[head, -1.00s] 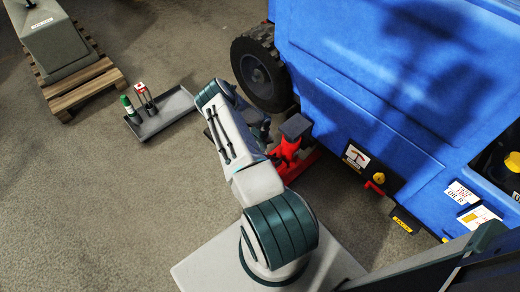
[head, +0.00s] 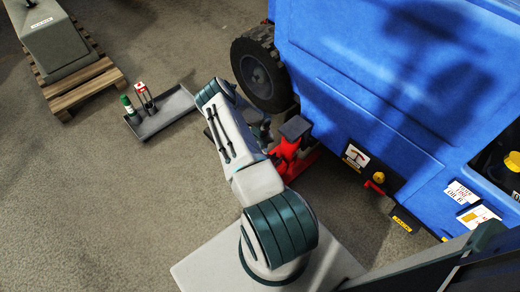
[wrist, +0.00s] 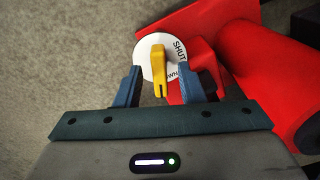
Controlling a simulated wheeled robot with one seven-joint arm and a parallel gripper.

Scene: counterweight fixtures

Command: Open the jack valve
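The jack valve's yellow lever (wrist: 158,66) is in the wrist view, in front of a round white dial (wrist: 145,62). The lever runs up and down in the picture. The dial shows "SHUT" at its right, with a partly hidden word ending in "WN" below. My gripper (wrist: 160,72) is open, with one blue finger on each side of the lever and gaps between. The red jack (head: 287,148) stands beside the blue machine in the head view; it also fills the right of the wrist view (wrist: 245,65). My arm hides the valve and gripper in the head view.
The blue machine (head: 400,80) and its black tyre (head: 257,68) stand close beyond the jack. A grey tray (head: 165,113) with a green can (head: 128,104) lies to the left. A pallet (head: 85,83) bears a grey weight (head: 50,45).

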